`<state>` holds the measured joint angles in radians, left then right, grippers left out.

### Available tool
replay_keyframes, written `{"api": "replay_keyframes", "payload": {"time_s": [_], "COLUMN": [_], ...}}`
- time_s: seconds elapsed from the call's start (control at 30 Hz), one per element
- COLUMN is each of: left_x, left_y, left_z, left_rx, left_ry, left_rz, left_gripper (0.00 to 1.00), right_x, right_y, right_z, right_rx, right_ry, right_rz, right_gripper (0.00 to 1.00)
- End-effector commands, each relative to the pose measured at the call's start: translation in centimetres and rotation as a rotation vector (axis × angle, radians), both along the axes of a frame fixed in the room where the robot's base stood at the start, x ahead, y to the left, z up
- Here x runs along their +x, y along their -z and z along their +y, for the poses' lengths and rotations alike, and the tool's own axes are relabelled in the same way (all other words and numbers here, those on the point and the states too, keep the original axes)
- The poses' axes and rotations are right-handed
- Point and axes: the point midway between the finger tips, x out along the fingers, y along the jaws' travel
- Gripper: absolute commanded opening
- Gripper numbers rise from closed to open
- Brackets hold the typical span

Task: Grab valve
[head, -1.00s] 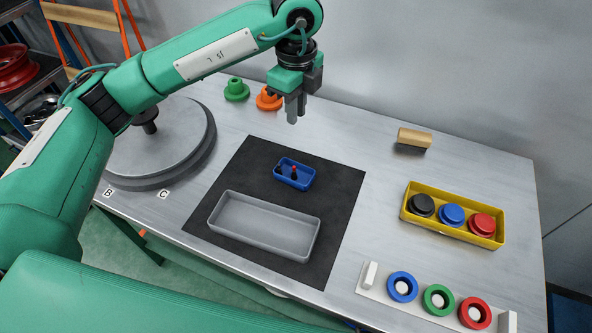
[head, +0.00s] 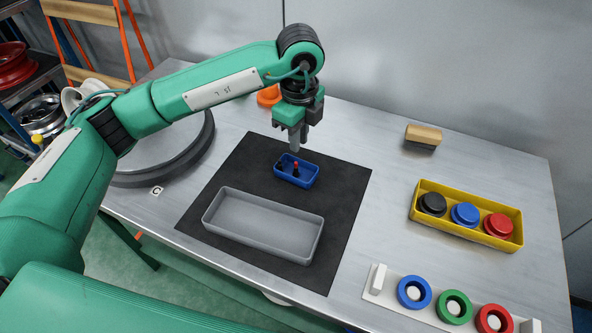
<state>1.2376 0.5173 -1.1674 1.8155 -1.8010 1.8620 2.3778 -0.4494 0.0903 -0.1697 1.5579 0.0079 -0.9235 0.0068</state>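A small blue tray (head: 308,183) sits on the black mat (head: 345,195). My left gripper (head: 295,147) points down just above the far side of the blue tray, apart from the valve. Its fingers look close together, and the gap between them is too small to judge. A green arm link of mine crosses the bottom left; my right gripper is out of view.
A grey empty tray (head: 262,249) lies in front on the mat. A yellow bin (head: 463,230) with black, blue and red pieces stands right. A rack with blue, green and red rings (head: 455,306) is nearer. A wooden block (head: 423,135) lies at the back. A round turntable (head: 165,150) is left.

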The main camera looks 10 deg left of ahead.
Motion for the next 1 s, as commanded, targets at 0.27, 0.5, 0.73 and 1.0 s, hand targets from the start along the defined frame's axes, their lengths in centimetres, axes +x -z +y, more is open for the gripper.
{"api": "replay_keyframes", "payload": {"time_s": [0.27, 0.5, 0.73, 1.0], "left_x": [0.0, 0.3, 0.4, 0.4], "left_y": [3.8, 6.2, 9.0, 9.2], "left_z": [0.1, 0.6, 0.7, 0.7], "left_rx": [0.0, 0.001, 0.0, 0.0], "left_ry": [-0.001, -0.004, -0.001, -0.001], "left_rz": [0.001, 0.003, 0.001, -0.001], "left_gripper": [0.16, 0.16, 0.16, 0.14], "right_x": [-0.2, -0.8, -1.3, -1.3], "right_y": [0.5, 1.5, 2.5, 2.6], "right_z": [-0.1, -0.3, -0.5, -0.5], "right_rx": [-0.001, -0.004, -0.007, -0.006], "right_ry": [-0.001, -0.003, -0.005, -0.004], "right_rz": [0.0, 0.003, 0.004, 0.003], "right_gripper": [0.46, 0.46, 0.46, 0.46]}}
